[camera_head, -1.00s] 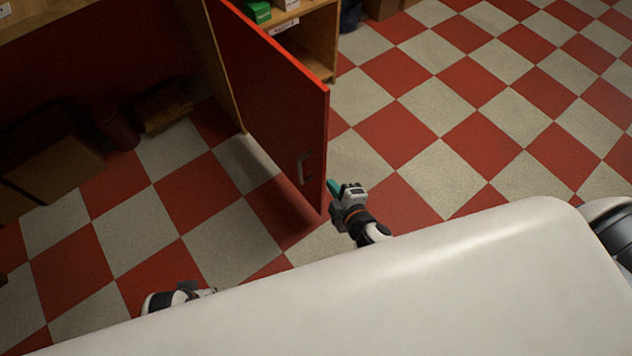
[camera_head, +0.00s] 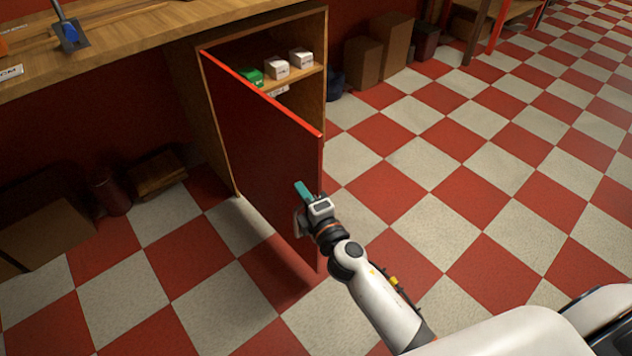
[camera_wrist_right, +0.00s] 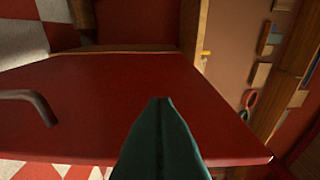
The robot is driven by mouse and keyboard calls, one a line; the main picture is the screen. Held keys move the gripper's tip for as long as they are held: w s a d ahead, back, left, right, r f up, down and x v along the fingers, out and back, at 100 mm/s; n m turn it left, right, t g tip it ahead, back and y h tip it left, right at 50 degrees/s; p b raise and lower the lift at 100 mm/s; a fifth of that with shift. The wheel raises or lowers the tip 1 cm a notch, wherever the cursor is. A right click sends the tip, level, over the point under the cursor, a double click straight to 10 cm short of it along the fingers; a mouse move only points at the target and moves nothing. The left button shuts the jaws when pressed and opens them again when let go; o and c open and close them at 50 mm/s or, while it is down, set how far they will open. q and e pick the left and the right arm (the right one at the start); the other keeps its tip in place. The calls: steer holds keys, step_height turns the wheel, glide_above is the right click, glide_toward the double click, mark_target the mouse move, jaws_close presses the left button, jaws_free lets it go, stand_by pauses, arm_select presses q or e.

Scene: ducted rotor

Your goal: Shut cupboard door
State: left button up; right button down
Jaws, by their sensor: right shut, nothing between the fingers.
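The red cupboard door (camera_head: 255,150) stands wide open, jutting out from the wooden cupboard (camera_head: 212,115), so the shelf inside shows. My right gripper (camera_head: 303,190) is at the door's free end, its teal fingers shut and empty. In the right wrist view the shut fingers (camera_wrist_right: 161,102) lie in front of the red door face (camera_wrist_right: 100,85), pointing toward it. I cannot tell if they touch it. The bent grey door handle (camera_wrist_right: 32,100) is left of the fingers there, apart from them. My left gripper is out of view.
A green box (camera_head: 250,77) and white boxes (camera_head: 277,69) sit on the cupboard shelf. A wooden worktop (camera_head: 130,35) runs above. Cardboard boxes (camera_head: 362,64) stand at the back wall. The checkered floor (camera_head: 455,165) to the right is clear.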

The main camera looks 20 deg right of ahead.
mark_target(316, 184)
steer(key=shift+w+d, duration=0.25)
steer(key=shift+d, duration=0.35)
steer(key=shift+w+d, duration=0.3)
steer(key=shift+d, duration=0.35)
steer(key=shift+w+d, duration=0.25)
steer(key=shift+d, duration=0.35)
